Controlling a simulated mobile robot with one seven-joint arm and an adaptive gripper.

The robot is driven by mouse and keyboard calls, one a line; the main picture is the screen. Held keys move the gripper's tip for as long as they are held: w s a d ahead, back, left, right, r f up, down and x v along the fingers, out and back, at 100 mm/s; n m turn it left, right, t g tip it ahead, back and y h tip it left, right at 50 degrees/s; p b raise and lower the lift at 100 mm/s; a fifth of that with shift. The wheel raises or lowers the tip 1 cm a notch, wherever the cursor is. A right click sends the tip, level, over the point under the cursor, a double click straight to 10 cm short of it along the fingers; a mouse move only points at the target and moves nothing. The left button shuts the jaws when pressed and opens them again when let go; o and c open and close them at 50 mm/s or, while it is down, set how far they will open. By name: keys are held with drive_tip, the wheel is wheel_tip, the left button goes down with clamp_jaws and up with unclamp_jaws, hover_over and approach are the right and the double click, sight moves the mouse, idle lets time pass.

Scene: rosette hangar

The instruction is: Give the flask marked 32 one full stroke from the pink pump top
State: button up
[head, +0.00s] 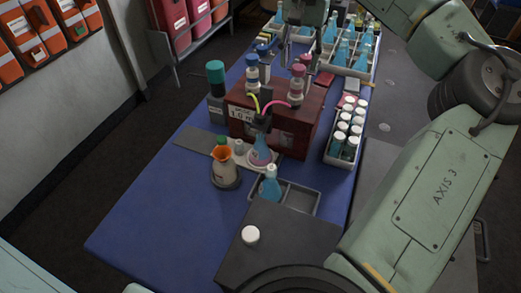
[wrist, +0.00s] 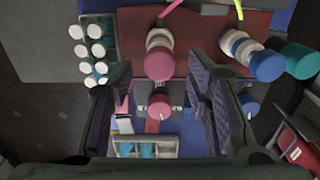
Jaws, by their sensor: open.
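The pink pump top (head: 298,70) stands on the right of a dark red box (head: 237,97), beside a blue pump top (head: 252,60). In the wrist view the pink top (wrist: 159,64) lies between and beyond my open, empty fingers. My gripper (head: 301,45) hangs open near the pump tops at the back; I cannot tell its exact height. A pink tube (head: 277,104) and a yellow-green tube lead to a dark spout at the box's front. A flask (head: 260,153) stands below the spout. Another blue flask (head: 270,187) stands in a grey tray. No number 32 is readable.
An orange-topped flask (head: 224,170) stands left of the spout. A green-capped bottle (head: 216,78) is left of the box. White-capped vials (head: 345,130) fill a rack at right. More blue flasks (head: 341,52) stand behind. The blue table (head: 150,225) is clear at front left.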

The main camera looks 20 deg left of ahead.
drive_tip(key=shift+r, duration=2.75)
